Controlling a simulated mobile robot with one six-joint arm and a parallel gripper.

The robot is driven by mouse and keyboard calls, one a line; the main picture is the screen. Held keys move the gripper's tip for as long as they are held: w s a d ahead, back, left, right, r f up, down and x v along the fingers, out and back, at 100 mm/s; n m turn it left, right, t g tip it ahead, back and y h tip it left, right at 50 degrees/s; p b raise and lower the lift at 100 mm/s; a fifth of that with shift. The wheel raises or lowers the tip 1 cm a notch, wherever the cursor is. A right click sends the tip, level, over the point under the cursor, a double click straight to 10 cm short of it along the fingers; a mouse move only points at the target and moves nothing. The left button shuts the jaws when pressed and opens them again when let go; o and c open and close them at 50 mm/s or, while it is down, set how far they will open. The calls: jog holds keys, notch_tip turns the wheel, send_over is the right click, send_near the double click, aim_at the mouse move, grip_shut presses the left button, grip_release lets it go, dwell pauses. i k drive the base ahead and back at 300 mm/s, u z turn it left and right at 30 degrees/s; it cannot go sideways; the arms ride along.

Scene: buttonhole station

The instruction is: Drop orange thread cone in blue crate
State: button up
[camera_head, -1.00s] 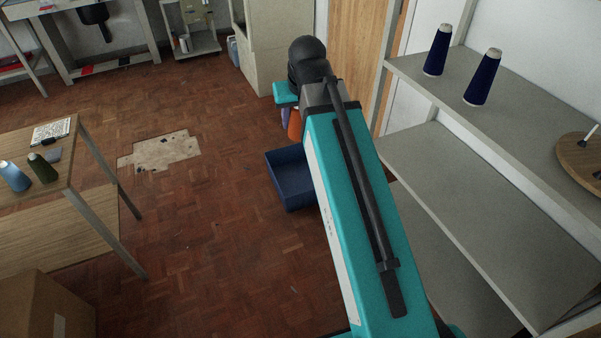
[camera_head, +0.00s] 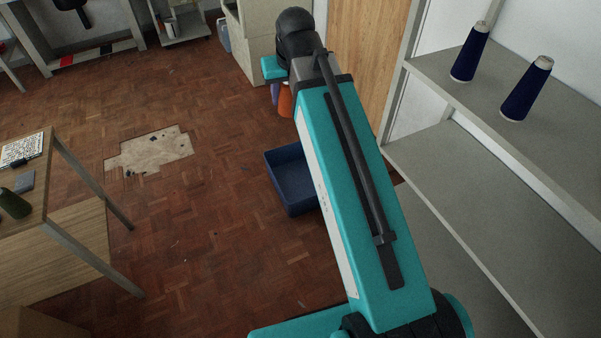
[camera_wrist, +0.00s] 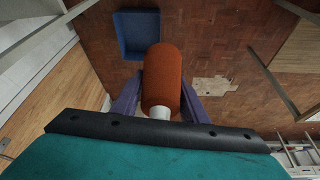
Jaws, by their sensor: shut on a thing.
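The orange thread cone (camera_wrist: 162,78) is between the two purple fingers of my gripper (camera_wrist: 160,98) in the wrist view, with its pale tip toward the wrist. In the head view only a sliver of the orange cone (camera_head: 286,103) shows beside a purple finger (camera_head: 275,92), below the teal wrist; my arm hides the rest. My gripper is shut on the cone and holds it in the air. The blue crate (camera_head: 287,206) stands on the floor, partly covered by my arm. In the wrist view the crate (camera_wrist: 120,50) lies beyond the cone, up and to the left; its visible inside looks empty.
A grey shelf (camera_head: 430,85) with two navy thread cones (camera_head: 469,52) is at the right. A wooden table (camera_head: 30,210) with a dark green cone (camera_head: 13,204) is at the left. The parquet floor between is open, with a pale bare patch (camera_head: 150,151).

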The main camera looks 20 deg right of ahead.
aim_at(314, 193)
jog(key=u, duration=0.2)
jog(key=i, duration=0.65)
jog(key=u, duration=0.85)
jog(key=i, duration=0.8)
jog(key=u, duration=0.4)
